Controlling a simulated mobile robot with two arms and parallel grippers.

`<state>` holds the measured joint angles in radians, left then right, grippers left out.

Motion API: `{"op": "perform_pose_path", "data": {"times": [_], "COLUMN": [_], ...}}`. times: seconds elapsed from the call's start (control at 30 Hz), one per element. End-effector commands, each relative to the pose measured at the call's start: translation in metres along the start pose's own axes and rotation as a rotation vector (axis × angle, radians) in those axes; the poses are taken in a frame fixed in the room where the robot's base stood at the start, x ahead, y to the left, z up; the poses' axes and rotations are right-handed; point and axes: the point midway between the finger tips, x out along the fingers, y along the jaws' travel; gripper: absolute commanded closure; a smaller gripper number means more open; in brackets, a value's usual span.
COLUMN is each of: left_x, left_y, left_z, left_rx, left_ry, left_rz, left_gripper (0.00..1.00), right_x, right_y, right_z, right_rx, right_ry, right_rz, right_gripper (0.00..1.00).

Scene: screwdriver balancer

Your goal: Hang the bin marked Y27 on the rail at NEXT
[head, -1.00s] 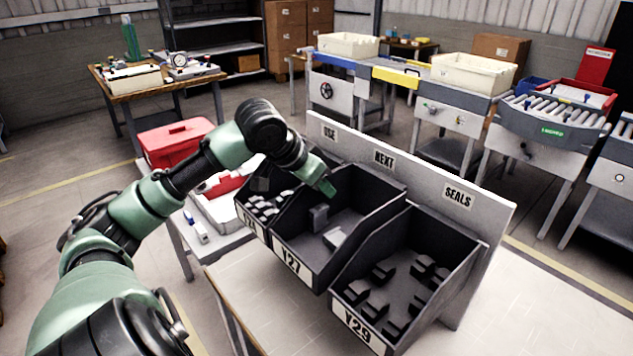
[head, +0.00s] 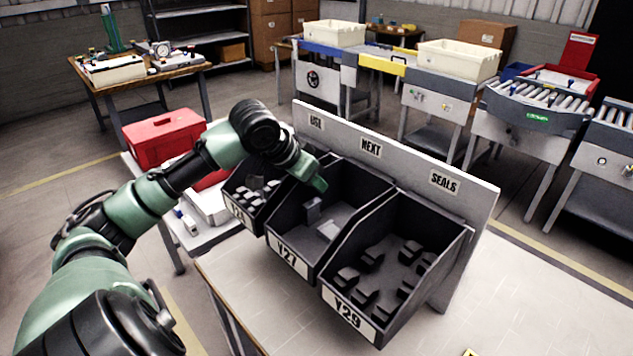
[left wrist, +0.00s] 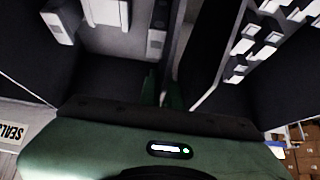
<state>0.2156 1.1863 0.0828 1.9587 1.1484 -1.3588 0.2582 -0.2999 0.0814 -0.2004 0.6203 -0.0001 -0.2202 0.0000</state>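The black bin marked Y27 (head: 286,254) is in the middle of the row in the head view, its back close against the pale rail board (head: 408,170) below the NEXT label (head: 371,148). Whether it is hooked on the rail is hidden. It holds a few grey blocks. My left gripper (head: 319,184) is at the bin's left side, one green fingertip showing inside. In the left wrist view the fingers (left wrist: 163,90) sit either side of the thin wall beside the neighbouring bin; whether they press on it is unclear. My right gripper is out of view.
Bin Y29 (head: 348,312) with several dark blocks stands right of it, below SEALS (head: 445,181). Another bin (head: 236,212) with small parts is close on the left, below USE. A red toolbox (head: 163,138) stands further left. The pale tabletop (head: 520,290) at right is largely clear.

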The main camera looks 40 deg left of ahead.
Motion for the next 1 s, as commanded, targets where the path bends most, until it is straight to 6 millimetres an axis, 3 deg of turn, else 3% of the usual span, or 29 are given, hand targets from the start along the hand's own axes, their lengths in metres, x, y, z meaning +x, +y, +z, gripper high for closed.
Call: {"op": "perform_pose_path", "data": {"times": [0.7,0.8,1.0], "left_x": [0.0043,0.0043,0.0045], "left_y": [-0.0001,-0.0001,0.0000], "left_z": [0.0029,0.0030,0.0033], "left_rx": [0.000,0.000,0.000], "left_ry": [0.002,0.002,0.001], "left_rz": [0.000,0.000,0.000], "left_gripper": [1.00,0.74,0.71], "right_x": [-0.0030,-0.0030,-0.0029], "right_y": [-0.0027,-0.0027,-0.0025], "right_z": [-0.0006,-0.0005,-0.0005], "right_rx": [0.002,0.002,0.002], "right_ry": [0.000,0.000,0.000], "right_rz": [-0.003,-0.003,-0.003], "right_gripper": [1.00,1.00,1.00]}}
